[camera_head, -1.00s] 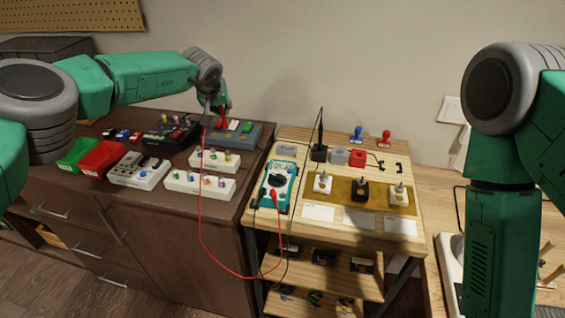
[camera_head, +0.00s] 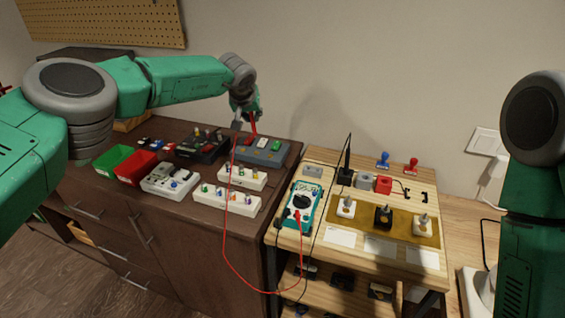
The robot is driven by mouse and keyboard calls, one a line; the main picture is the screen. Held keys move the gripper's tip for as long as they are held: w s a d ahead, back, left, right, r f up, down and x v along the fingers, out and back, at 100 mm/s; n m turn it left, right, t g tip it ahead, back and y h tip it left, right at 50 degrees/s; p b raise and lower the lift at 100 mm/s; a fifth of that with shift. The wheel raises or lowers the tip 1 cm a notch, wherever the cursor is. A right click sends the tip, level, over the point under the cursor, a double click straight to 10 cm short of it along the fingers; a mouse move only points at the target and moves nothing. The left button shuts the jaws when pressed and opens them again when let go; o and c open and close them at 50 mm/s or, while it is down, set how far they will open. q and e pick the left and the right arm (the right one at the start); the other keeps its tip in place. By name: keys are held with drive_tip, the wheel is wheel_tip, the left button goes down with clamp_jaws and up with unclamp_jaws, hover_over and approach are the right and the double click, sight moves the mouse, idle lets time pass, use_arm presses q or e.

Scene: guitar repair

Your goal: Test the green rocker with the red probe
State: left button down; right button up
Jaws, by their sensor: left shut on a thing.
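My left gripper (camera_head: 245,112) is shut on the red probe (camera_head: 253,123), which points down just above the back left part of a blue-grey box (camera_head: 251,156). The green rocker (camera_head: 276,145) is on the top of this box, to the right of the probe. The probe's tip looks apart from the rocker. A red lead (camera_head: 224,241) hangs from the probe down to the teal multimeter (camera_head: 298,217) on the wooden bench. My right gripper is out of view; only part of the right arm shows.
A black box (camera_head: 190,152) and white switch boxes (camera_head: 242,178) stand near the blue-grey box on the dark cabinet. Green (camera_head: 113,158) and red (camera_head: 136,167) bins are at the left. The red lead loops in front of the cabinet.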

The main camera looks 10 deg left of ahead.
use_arm(q)
drive_tip(key=shift+s+d+f, duration=0.2)
drive_tip(key=shift+d+f, duration=1)
drive_tip(key=shift+f, duration=0.05)
drive_tip(key=shift+s+d+f, duration=0.2)
drive_tip(key=shift+d+f, duration=0.95)
drive_tip(key=shift+f, duration=0.1)
drive_tip(key=shift+s+d, duration=0.1)
drive_tip(key=shift+b, duration=0.35)
